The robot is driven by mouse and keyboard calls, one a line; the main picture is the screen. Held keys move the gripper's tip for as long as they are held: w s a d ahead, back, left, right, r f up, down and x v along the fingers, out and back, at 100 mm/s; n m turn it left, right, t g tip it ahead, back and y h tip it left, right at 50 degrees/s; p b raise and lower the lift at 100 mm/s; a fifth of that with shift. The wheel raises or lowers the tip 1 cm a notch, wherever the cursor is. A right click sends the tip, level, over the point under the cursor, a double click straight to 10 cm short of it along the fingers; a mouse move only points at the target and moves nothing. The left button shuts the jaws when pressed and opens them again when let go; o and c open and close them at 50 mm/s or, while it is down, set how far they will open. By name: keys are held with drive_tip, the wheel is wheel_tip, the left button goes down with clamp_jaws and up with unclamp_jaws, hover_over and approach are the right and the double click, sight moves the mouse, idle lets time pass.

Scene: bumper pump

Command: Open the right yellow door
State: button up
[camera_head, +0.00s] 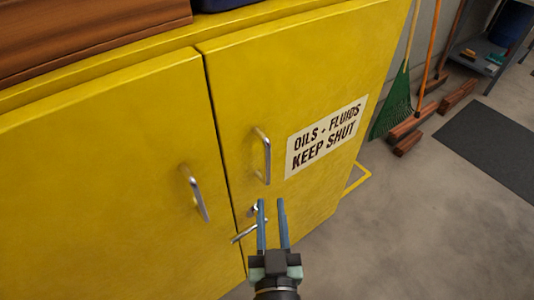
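The right yellow door (300,75) of a cabinet is shut, flush with the left yellow door (105,180). It bears a white sign (326,137) reading "OILS - FLUIDS KEEP SHUT". Its upright metal handle (265,157) is near the seam between the doors. My gripper (271,202) points toward the right door, below its handle in the picture. Its two blue fingers are apart with nothing seen between them. A small metal latch or lock (247,225) shows just left of the fingers, partly hidden by them.
The left door has its own metal handle (195,193). Brown wood (90,30) lies on the cabinet top. A green broom (395,105), brick-like blocks (408,140) and a dark mat (492,140) are at the right. Bare floor (420,230) lies right of the cabinet.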

sight(268, 167)
drive_tip(key=w+p, duration=0.1)
drive_tip(key=w, duration=0.2)
drive_tip(key=w+p, duration=0.1)
drive_tip(key=w, duration=0.3)
drive_tip(key=w+p, duration=0.1)
drive_tip(key=w, duration=0.3)
drive_tip(key=shift+w+a, duration=0.2)
drive_tip(key=shift+a, duration=0.05)
clamp_jaws()
idle(1.0)
